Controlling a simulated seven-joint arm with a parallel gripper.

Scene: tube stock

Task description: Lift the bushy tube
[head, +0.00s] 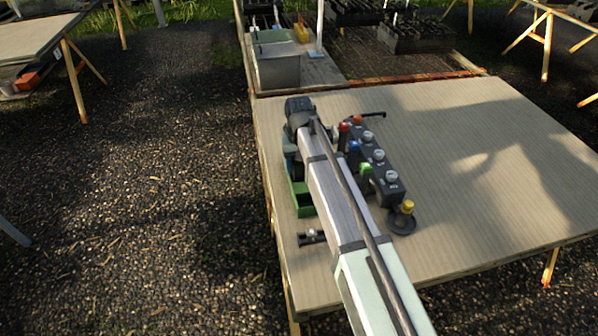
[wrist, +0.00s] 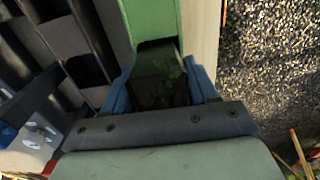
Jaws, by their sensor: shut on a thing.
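In the head view, my arm covers the tube, and only a bit of my gripper shows at the arm's far end, close to the left edge of the table. I cannot tell whether the tube is clear of the surface.
A small dark fitting (head: 311,237) lies near the table's left edge. The right side of the table (head: 480,180) is clear.

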